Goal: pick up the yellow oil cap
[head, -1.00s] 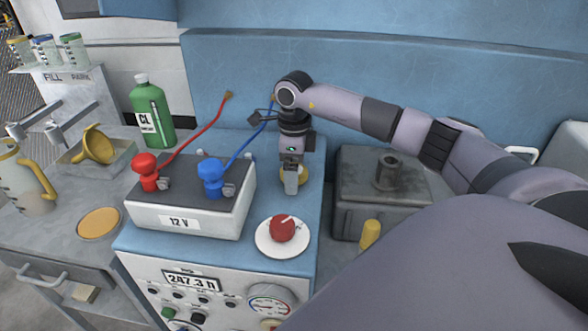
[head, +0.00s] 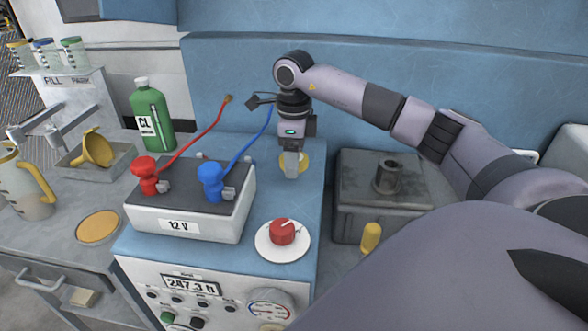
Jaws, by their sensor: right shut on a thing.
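The yellow oil cap (head: 303,162) shows as a rounded yellow edge behind and beside the fingertips of my right gripper (head: 291,170). The fingers hide most of the cap. My right gripper points down over the blue machine top, behind the red knob, and is shut on the cap. The cap seems to be a little above the blue surface, though the gap is hard to judge. My left gripper is not in view.
The 12 V battery (head: 188,222) with red and blue clamps stands left of the gripper. A red knob on a white dial (head: 283,248) is in front. A dark grey tank (head: 355,185) is to the right. A green bottle (head: 153,113) stands behind left.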

